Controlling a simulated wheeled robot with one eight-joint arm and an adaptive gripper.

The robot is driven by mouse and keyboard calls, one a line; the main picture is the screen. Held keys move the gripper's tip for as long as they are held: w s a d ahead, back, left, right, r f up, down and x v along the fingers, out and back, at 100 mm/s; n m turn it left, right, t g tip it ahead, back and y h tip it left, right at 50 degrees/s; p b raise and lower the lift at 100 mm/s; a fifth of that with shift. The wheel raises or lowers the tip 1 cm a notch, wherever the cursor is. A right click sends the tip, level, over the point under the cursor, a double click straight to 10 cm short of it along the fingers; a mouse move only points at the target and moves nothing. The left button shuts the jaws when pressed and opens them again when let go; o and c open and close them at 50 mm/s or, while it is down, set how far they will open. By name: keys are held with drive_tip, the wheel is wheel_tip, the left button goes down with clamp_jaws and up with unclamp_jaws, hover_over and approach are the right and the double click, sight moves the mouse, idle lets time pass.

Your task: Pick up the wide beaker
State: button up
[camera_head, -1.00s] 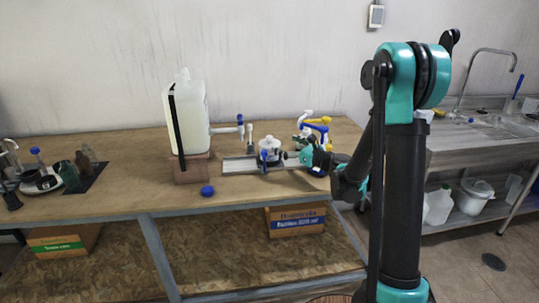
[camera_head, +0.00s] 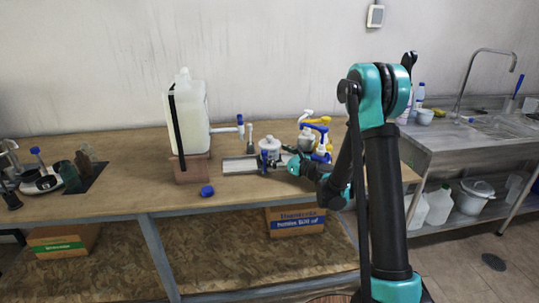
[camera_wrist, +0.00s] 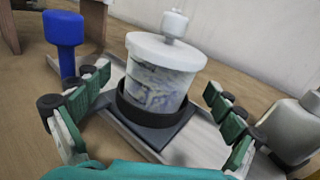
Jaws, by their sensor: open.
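The wide beaker seems to be the squat, see-through vessel with a white lid and knob in the middle of the wrist view (camera_wrist: 163,75). It stands upright in a black ring on a metal plate. In the head view it shows small on the workbench (camera_head: 270,146). My gripper (camera_wrist: 158,90) is open, one green-padded finger at the beaker's left and one at its right, with gaps on both sides. In the head view my gripper (camera_head: 282,158) is just right of the beaker; its fingertips are too small to make out.
A blue-topped post (camera_wrist: 65,45) stands close to the left finger. A pale bottle (camera_wrist: 292,125) is close to the right finger. A large white canister (camera_head: 188,118) stands on a wooden block at left. Blue and yellow pump bottles (camera_head: 321,140) stand behind my wrist. The bench front is mostly clear.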

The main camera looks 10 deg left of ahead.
drive_tip(key=shift+x, duration=1.15)
drive_tip(key=shift+c, duration=0.3)
drive_tip(key=c, duration=1.4)
wheel_tip(320, 180, up, 20)
drive_tip(key=shift+d+r, duration=0.1)
